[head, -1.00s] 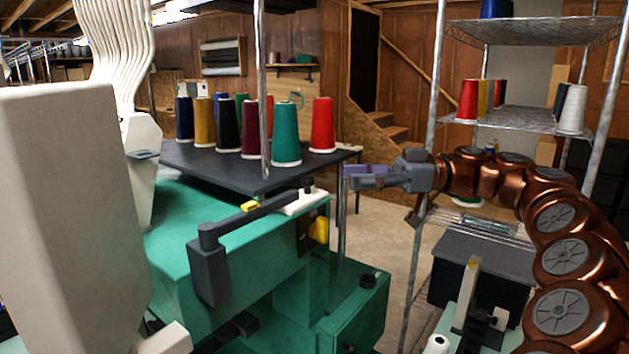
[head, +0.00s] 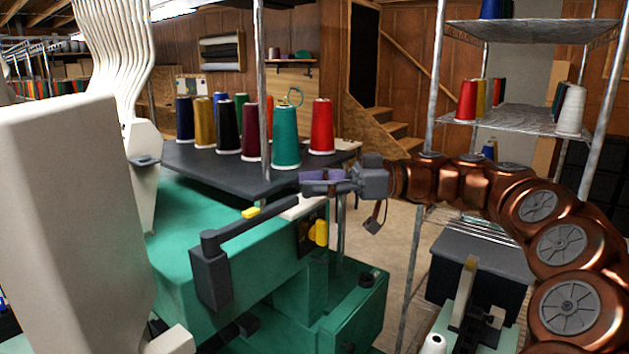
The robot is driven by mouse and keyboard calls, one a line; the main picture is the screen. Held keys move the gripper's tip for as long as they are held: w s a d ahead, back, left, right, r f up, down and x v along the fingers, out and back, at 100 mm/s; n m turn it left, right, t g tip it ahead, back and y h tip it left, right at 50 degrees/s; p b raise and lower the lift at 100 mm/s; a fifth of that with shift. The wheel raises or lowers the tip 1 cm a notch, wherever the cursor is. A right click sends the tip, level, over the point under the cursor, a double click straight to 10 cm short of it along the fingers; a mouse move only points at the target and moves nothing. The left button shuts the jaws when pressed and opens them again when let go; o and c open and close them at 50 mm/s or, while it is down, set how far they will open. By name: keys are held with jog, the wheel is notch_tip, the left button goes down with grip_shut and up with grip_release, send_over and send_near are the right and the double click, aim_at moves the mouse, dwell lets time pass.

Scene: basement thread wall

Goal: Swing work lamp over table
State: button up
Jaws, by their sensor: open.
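The dark grey jointed arm with a boxy head (head: 211,272) looks like the work lamp. Its bar (head: 262,220) runs from the head up to the right, with a yellow piece (head: 250,212) on it. It hangs in front of the green machine (head: 185,215). The dark table (head: 205,160) holding thread cones lies behind it. My gripper (head: 305,182) is open, its fingers pointing left, at the table's right corner in the picture. It appears close to the bar's right end, but I cannot tell whether they touch. The fingers partly cover that end.
Several thread cones, including a teal one (head: 286,137) and a red one (head: 321,127), stand on the table. A metal post (head: 261,60) rises before them. A cream machine part (head: 70,200) fills the left. A wire shelf (head: 515,119) stands at the right.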

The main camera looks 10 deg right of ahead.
grip_shut()
dwell(0.3)
dwell(0.3)
